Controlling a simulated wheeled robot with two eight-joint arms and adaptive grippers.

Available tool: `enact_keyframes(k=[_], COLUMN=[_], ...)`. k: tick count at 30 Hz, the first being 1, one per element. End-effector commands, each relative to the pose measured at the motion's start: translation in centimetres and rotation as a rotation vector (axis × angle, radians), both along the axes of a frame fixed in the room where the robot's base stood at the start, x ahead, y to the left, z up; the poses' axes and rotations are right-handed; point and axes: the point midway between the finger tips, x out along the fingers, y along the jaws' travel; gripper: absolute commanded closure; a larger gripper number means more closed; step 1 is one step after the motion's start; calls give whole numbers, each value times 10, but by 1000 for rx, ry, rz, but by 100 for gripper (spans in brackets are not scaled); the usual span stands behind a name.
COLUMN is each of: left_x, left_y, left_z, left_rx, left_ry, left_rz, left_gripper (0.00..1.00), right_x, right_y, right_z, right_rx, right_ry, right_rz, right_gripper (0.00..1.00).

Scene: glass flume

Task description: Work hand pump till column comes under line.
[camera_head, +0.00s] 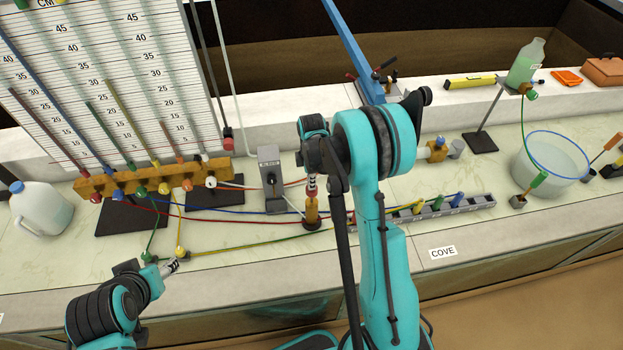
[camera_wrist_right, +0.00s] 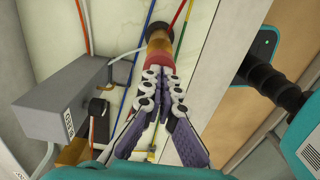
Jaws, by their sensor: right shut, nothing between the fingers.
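The hand pump (camera_head: 311,213) is a small upright brass-orange cylinder on the bench, left of my right arm. In the right wrist view the pump (camera_wrist_right: 166,44) has a red top, right by the fingertips. My right gripper (camera_head: 312,185) is just above the pump. In the wrist view the gripper (camera_wrist_right: 164,72) is shut and empty; I cannot tell whether it touches the red top. The scale board (camera_head: 110,70) carries several slanting coloured columns with numbers; the line for the column is not clear. My left gripper (camera_head: 174,266) is low at left, beside the yellow tube's end; its jaws are too small to judge.
A grey switch box (camera_head: 271,180) stands left of the pump. Coloured tubes cross the bench to a grey valve strip (camera_head: 480,205) at right. A white jug (camera_head: 40,208) stands far left, a clear basin (camera_head: 550,165) at right. The front bench edge near COVE (camera_head: 443,252) is clear.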

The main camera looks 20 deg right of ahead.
Motion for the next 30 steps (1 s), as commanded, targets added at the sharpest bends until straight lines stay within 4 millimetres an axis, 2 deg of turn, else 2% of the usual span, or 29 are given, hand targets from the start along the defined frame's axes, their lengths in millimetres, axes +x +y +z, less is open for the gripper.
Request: enact_keyframes(k=[11,22,30], left_x=[0,0,0], left_y=[0,0,0], left_z=[-5,-53,-52], left_rx=[0,0,0], left_ry=[0,0,0], left_rz=[0,0,0], left_gripper=[47,47,47], right_x=[0,0,0], right_y=[0,0,0], right_z=[-5,-51,-51], right_rx=[0,0,0], right_ry=[0,0,1], right_rz=[0,0,0], right_gripper=[100,100,100])
